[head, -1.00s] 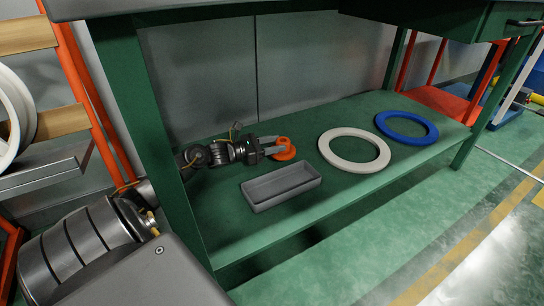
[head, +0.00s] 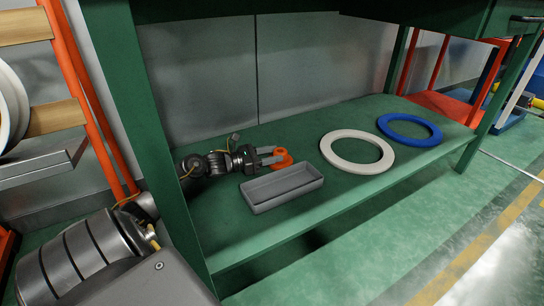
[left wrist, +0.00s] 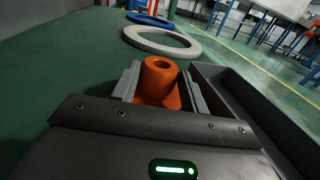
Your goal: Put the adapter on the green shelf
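The orange adapter (head: 282,158) is at the back left of the green shelf (head: 330,200), just behind the grey tray. My left gripper (head: 272,156) reaches in from the left with one finger on each side of the adapter. In the left wrist view the adapter (left wrist: 160,82) stands upright between the two fingers (left wrist: 162,88), which appear to press on its sides. It is at or very close to the shelf surface; its underside is hidden, so I cannot tell whether it touches. My right gripper is not in view.
An empty grey tray (head: 284,196) sits right beside the gripper, towards the shelf's front edge. A white ring (head: 334,158) and a blue ring (head: 410,142) lie farther right on the shelf. A green post (head: 150,150) stands at the left front.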

